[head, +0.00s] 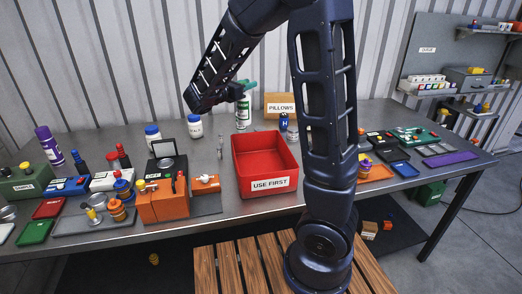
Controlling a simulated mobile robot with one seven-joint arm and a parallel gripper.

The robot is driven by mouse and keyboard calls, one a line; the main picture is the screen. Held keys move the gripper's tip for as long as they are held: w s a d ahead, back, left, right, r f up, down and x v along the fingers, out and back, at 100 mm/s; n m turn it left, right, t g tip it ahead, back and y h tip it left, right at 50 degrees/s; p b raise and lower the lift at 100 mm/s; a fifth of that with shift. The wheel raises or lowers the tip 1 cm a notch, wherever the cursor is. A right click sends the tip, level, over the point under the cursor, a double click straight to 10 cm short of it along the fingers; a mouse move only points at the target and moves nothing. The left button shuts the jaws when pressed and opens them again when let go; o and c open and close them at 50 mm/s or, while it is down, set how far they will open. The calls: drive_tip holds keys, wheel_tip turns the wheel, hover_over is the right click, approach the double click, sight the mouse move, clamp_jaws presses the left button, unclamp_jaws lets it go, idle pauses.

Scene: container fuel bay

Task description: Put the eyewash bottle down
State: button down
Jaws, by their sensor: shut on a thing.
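The eyewash bottle (243,115) is a white bottle with green on its label and a green top. It shows upright above the back part of the metal table (120,140), left of the "PILLOWS" box. My gripper (238,91) is shut on the upper part of the bottle, and my dark wrist reaches it from the left. The fingers are small and partly hidden. I cannot tell whether the bottle's base touches the table.
A red "USE FIRST" bin (267,183) stands in front of the bottle. White jars with blue lids (153,133) stand to its left, and a "PILLOWS" box (279,105) to its right. Orange holders (162,203) and several small items crowd the table's left side.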

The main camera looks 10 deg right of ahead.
drive_tip(key=s+d+m+g+h, duration=0.2)
drive_tip(key=s+d+m+g, duration=0.3)
drive_tip(key=s, duration=0.5)
wheel_tip(320, 180, down, 20)
drive_tip(key=n, duration=0.1)
drive_tip(key=shift+w+d+r, duration=0.15)
drive_tip(key=shift+d+r, duration=0.05)
drive_tip(key=c, duration=1.1)
unclamp_jaws()
drive_tip(key=shift+f, duration=0.1)
drive_tip(key=v, duration=0.7)
drive_tip(key=shift+a, duration=0.25)
drive_tip(key=shift+g, duration=0.3)
